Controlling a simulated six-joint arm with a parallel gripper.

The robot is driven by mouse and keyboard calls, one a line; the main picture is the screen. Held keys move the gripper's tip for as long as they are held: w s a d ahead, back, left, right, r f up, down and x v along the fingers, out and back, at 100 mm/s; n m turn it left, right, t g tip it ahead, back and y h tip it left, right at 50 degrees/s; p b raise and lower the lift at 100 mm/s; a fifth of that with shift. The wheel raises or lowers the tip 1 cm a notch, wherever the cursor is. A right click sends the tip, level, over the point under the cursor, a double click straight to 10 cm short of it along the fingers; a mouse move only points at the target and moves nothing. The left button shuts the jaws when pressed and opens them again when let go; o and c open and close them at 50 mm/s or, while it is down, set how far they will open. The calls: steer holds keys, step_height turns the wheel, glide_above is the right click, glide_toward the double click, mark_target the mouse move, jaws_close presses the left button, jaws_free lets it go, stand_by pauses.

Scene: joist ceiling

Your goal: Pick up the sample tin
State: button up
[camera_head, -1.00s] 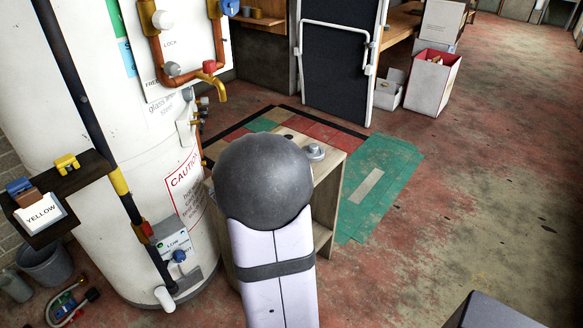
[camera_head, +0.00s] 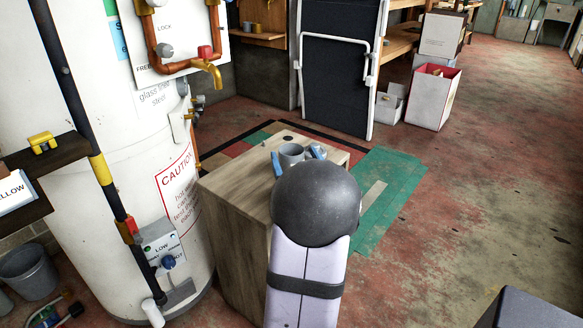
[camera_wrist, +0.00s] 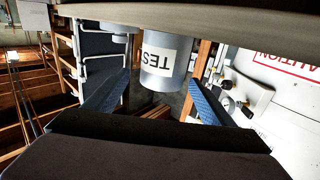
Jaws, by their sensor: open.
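The sample tin (camera_head: 291,153) is a small grey cylinder standing on top of a wooden cabinet (camera_head: 235,190). In the wrist view the tin (camera_wrist: 165,68) appears upside down, with a white label reading TEST. My gripper (camera_head: 298,157) is open, with one blue finger on each side of the tin in the head view. In the wrist view my gripper (camera_wrist: 160,80) has its fingers spread to the left and right of the tin, with gaps showing. My round dark arm joint hides the front right of the cabinet top.
A white tank (camera_head: 110,170) with a copper pipe and yellow tap (camera_head: 207,70) stands close at the left. A black panel (camera_head: 338,80) and a white box (camera_head: 433,97) stand behind. Floor at the right is open.

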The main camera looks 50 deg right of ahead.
mark_target(288, 145)
steer(key=shift+x, duration=1.05)
steer(key=x, duration=0.1)
steer(key=b+x, duration=0.2)
steer(key=x, duration=0.1)
steer(key=shift+w+a+f, duration=0.15)
steer(key=shift+f, duration=0.2)
steer(key=shift+w+d, duration=0.4)
steer(key=shift+w, duration=0.05)
steer(key=shift+r, duration=0.1)
steer(key=c, duration=1.3)
